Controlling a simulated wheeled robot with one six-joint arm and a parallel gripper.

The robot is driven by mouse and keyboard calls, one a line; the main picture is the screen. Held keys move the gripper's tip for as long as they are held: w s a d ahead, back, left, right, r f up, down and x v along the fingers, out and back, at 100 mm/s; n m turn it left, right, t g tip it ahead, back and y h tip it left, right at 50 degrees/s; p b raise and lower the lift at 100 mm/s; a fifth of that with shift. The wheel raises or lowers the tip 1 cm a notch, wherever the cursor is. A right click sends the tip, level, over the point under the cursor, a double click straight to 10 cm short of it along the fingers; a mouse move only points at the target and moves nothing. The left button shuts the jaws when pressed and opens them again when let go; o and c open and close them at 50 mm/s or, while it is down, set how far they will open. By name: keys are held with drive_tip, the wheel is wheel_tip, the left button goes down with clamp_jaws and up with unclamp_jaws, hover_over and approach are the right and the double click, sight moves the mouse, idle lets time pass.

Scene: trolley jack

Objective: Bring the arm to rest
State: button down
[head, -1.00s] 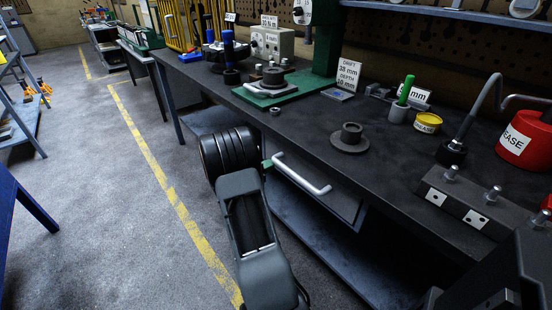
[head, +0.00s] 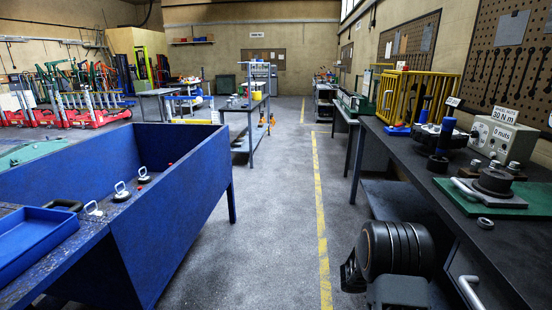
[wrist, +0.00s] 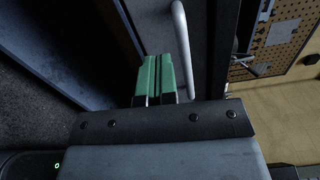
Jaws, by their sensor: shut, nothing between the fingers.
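My gripper (wrist: 155,72) shows in the wrist view as two green-padded fingers side by side, shut with nothing between them. A pale bar handle (wrist: 183,45) runs just to the right of the fingers, with a gap in the picture; contact cannot be told. In the head view the same handle (head: 470,291) is on the drawer front under the right workbench. My arm's black ribbed joint shows at the lower right of the head view, beside the bench edge. The gripper itself is out of the head view.
The right workbench (head: 513,246) carries a green plate (head: 528,205), a loose ring (head: 485,223) and a torque box (head: 500,140). A blue parts-washer-like tub (head: 185,215) stands at left. Clear floor (head: 275,215) with a yellow line runs between them.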

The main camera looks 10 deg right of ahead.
drive_tip(key=s+a+f+m+g+y, duration=0.25)
drive_tip(key=s+f+m+y, duration=0.2)
drive_tip(key=m, duration=0.55)
drive_tip(key=s+a+r+m+y+p, duration=0.3)
drive_tip(key=s+a+r+m+y, duration=0.15)
drive_tip(key=a+m, duration=0.35)
drive_tip(key=a+r+m+t+y+p, duration=0.4)
drive_tip(key=a+r, duration=0.5)
drive_tip(key=r, duration=0.3)
drive_tip(key=s+a+r+m+t+y+p, duration=0.1)
drive_tip(key=a+r+m+t+y+p, duration=0.3)
drive_tip(key=r, duration=0.9)
drive_tip(key=a+m+t+p, duration=0.2)
drive_tip(key=a+m+p, duration=0.2)
drive_tip(key=a+m, duration=0.1)
drive_tip(key=shift+a+m+p, duration=0.25)
drive_tip(key=shift+m+p, duration=0.15)
drive_tip(key=shift+m, duration=0.2)
drive_tip(key=shift+t, duration=0.25)
